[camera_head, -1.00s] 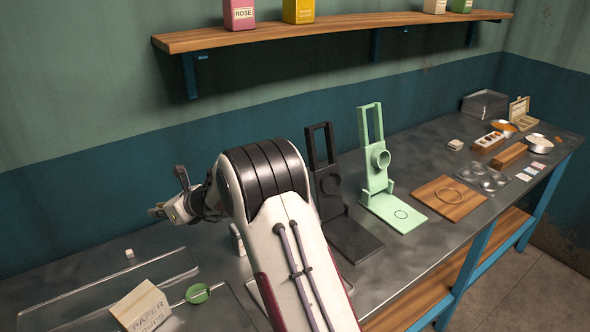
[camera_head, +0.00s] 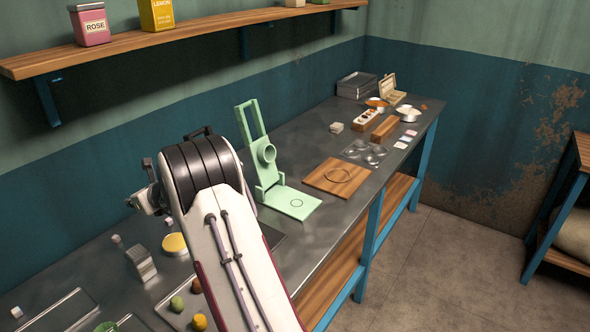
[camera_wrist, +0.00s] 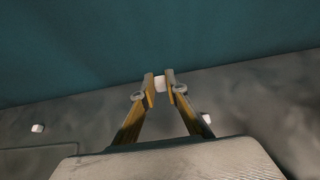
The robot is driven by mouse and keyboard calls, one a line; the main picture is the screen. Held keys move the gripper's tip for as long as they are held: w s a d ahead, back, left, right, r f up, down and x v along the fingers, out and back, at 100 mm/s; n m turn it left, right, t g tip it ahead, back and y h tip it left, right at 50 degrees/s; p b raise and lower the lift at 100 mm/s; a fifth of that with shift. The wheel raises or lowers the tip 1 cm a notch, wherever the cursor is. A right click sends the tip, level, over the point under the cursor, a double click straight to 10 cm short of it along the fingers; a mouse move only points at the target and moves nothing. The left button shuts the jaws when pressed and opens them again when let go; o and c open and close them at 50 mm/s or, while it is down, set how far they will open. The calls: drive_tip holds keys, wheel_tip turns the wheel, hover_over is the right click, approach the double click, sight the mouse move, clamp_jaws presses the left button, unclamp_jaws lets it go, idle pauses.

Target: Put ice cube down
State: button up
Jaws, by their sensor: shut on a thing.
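In the wrist view, a small white ice cube (camera_wrist: 160,84) sits between the fingertips of my gripper (camera_wrist: 159,88). My gripper is shut on it and holds it in front of the blue-green wall, near the table's back edge. In the head view, my gripper (camera_head: 143,194) is at the left of my arm, above the back of the metal table (camera_head: 75,262). The held cube cannot be made out clearly there. Two other white cubes, one left (camera_wrist: 38,128) and one right (camera_wrist: 206,118), lie on the table in the wrist view.
A green stand (camera_head: 266,160) is right of my arm, with a wooden board (camera_head: 325,187) beyond it. A ridged grey block (camera_head: 141,263), a yellow round item (camera_head: 174,244) and a tray with coloured balls (camera_head: 170,313) lie near my arm. A shelf (camera_head: 150,45) runs above.

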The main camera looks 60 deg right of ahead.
drive_tip(key=shift+d+f, duration=0.1)
drive_tip(key=shift+f, duration=0.05)
idle(0.5)
hover_over(147, 233)
drive_tip(key=shift+f, duration=3.05)
drive_tip(key=shift+f, duration=1.85)
drive_tip(key=shift+f, duration=0.2)
drive_tip(key=o, duration=0.7)
drive_tip(key=shift+o, duration=0.2)
drive_tip(key=shift+r, duration=0.25)
drive_tip(key=shift+v, duration=5.95)
